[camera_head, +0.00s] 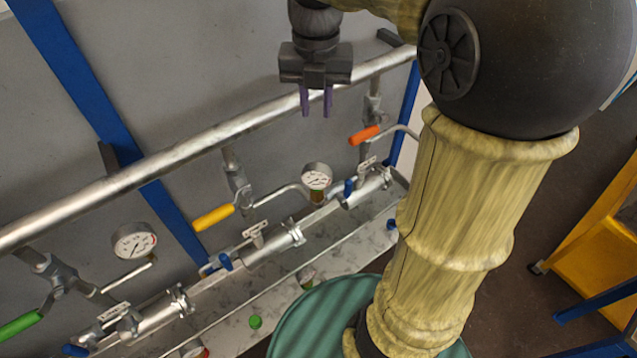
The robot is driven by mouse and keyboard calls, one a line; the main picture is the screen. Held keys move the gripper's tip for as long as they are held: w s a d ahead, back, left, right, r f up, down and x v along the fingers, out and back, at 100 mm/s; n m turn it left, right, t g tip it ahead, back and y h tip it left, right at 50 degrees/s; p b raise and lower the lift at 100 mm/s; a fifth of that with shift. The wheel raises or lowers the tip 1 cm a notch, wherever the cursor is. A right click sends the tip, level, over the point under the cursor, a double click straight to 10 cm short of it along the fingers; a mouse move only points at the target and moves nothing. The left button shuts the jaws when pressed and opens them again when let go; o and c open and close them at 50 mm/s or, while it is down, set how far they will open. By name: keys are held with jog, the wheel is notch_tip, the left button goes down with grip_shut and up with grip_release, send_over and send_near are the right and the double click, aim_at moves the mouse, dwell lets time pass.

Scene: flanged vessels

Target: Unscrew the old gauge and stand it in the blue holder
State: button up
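Two round white-faced gauges are in view: one (317,177) on the middle pipe branch with a brass-coloured stem, and one (134,240) at the left. I cannot tell which is the old one. My gripper (315,102) is at the top centre, its two purple fingers pointing down, apart, with nothing between them. It appears above the middle gauge and clear of it. A small blue piece (392,224) shows at the ledge's right end, partly hidden by my arm; I cannot tell if it is the blue holder.
A long silver rail (190,148) crosses behind the vessels. Yellow (213,217), orange (364,135) and green (22,324) valve handles stick out. A small green piece (255,321) and a small cylindrical item (306,276) are on the ledge. A teal round top (318,318) stands in front.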

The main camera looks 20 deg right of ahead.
jog(key=shift+r, duration=2.15)
jog(key=m+t, duration=0.1)
jog(key=m, duration=1.4)
send_over(317, 185)
notch_tip(317, 185, down, 12)
jog(key=s+f+m+b, duration=0.3)
jog(key=f+m+b, duration=0.1)
jog(key=f+m, duration=0.4)
jog(key=s+f+m+t+b, duration=0.1)
jog(key=s+f+m+b, duration=0.2)
jog(key=f+m, duration=0.5)
jog(key=shift+s+d+f+m+t+b, duration=0.2)
jog(key=shift+d+f+m+t+b, duration=0.15)
jog(key=shift+f+b, duration=0.25)
